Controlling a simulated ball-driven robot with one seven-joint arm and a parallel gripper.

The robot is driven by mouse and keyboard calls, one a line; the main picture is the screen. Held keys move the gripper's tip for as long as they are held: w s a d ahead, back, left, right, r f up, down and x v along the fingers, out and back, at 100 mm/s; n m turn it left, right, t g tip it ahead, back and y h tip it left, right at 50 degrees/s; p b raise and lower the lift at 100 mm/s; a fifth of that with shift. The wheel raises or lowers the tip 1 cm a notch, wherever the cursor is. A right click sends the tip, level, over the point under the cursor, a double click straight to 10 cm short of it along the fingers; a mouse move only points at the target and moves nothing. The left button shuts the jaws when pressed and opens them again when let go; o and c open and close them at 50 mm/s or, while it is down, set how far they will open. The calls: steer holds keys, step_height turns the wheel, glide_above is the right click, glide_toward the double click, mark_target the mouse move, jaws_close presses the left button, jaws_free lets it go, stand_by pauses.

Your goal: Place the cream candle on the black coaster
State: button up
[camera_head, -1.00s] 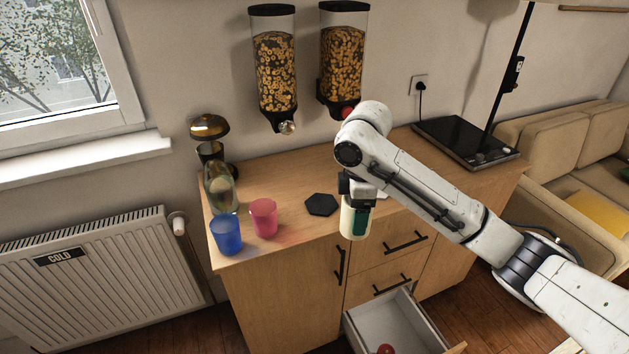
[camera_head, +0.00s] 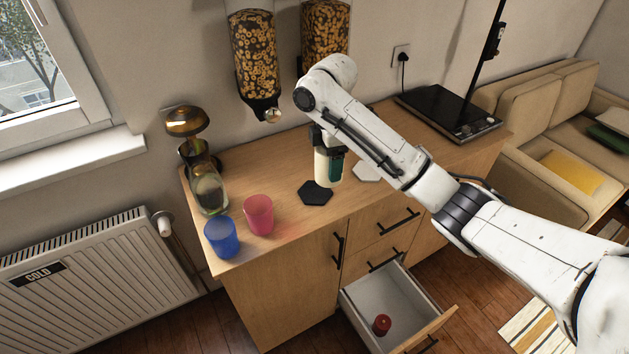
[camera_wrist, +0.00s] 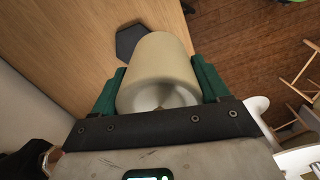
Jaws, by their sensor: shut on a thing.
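The cream candle (camera_head: 322,168) is held upright in my gripper (camera_head: 334,165), which is shut on it. In the wrist view the candle (camera_wrist: 160,65) sits between the two green fingers of my gripper (camera_wrist: 158,88). The black coaster (camera_head: 316,194) is a dark hexagon lying flat on the wooden counter, just below and left of the candle in the head view. In the wrist view the coaster (camera_wrist: 128,38) shows beyond the candle, partly hidden by it. The candle appears to be above the counter, apart from the coaster.
A white coaster (camera_head: 366,172) lies right of the candle. A pink cup (camera_head: 259,215), a blue cup (camera_head: 222,238) and a glass bottle (camera_head: 209,192) stand on the left. A drawer (camera_head: 362,295) is open below, with a red object (camera_head: 382,324) inside.

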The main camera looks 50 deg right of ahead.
steer(key=w+f, duration=0.1)
steer(key=f, duration=0.1)
steer(key=w+f+b, duration=0.1)
steer(key=w+f, duration=0.1)
steer(key=w+f+b, duration=0.1)
steer(key=w+f, duration=0.1)
steer(key=shift+w+d, duration=0.15)
steer(key=shift+d, duration=0.25)
steer(key=shift+w+f+p, duration=0.1)
steer(key=shift+f+p, duration=0.25)
steer(key=shift+f, duration=1.3)
steer(key=shift+f, duration=0.15)
steer(key=o, duration=1.3)
step_height(320, 180, up, 12)
steer(key=shift+r, duration=0.15)
